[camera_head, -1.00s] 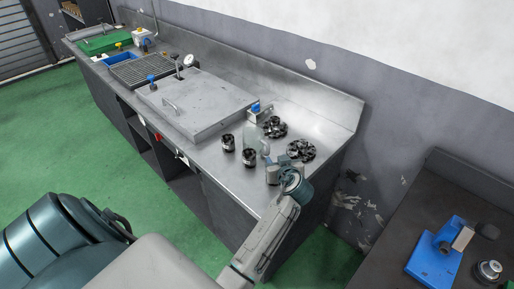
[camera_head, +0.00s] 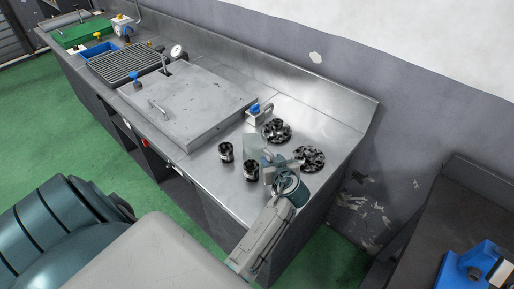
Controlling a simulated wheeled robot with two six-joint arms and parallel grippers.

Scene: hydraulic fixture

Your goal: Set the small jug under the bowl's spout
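A pale, translucent vessel (camera_head: 252,146), which looks like the small jug, stands on the steel worktop among dark metal parts. My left gripper (camera_head: 271,163) is low over the worktop, just to the right of and nearer than this vessel. Its fingers are small and partly hidden by my wrist, so I cannot tell whether they are open, or whether they touch the vessel. I cannot make out a bowl or a spout. My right gripper is not in view.
Two dark cylinders (camera_head: 226,152) stand left of my gripper. Dark round parts (camera_head: 311,158) lie to its right and behind. A small blue-topped block (camera_head: 258,112) stands behind. A large steel lid (camera_head: 190,105) fills the middle. The right worktop corner is clear.

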